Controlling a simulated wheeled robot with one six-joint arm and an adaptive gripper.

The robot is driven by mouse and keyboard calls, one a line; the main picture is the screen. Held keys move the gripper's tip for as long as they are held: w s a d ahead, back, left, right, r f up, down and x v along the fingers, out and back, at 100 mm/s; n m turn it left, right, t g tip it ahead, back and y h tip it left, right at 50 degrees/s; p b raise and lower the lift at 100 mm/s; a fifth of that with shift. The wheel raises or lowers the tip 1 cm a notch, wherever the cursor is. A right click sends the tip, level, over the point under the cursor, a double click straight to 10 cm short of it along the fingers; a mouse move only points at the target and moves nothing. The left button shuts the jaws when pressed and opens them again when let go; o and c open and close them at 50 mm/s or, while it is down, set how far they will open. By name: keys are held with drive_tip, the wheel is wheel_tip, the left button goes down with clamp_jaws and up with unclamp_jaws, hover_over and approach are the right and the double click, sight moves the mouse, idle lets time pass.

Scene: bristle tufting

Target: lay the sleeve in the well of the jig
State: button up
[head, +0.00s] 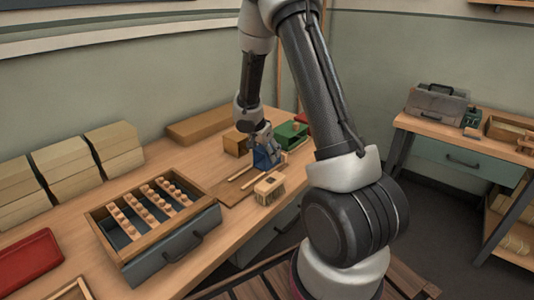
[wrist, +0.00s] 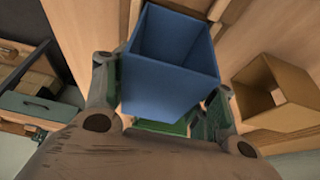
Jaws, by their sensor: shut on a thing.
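My gripper (head: 262,142) is shut on a blue, square, box-like sleeve (head: 267,158) with an open end. In the wrist view the sleeve (wrist: 172,55) sits between the fingers, its open end facing up in the picture. The sleeve is over the bench, but I cannot tell whether it touches anything. A green open piece (head: 291,134) lies just beyond it to the right, and part of its green shows behind the sleeve in the wrist view. No part is plainly the jig's well; I cannot tell which piece is the jig.
A hollow brown box (head: 236,143) stands left of my gripper; its opening shows in the wrist view (wrist: 277,93). A pale wooden block (head: 269,188) is in front. A grey-and-wood tray (head: 172,257) with tufted strips and stacked cartons (head: 66,165) are to the left.

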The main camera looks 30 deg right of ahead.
drive_tip(key=shift+f, duration=0.2)
drive_tip(key=shift+f, duration=0.15)
drive_tip(key=o, duration=0.8)
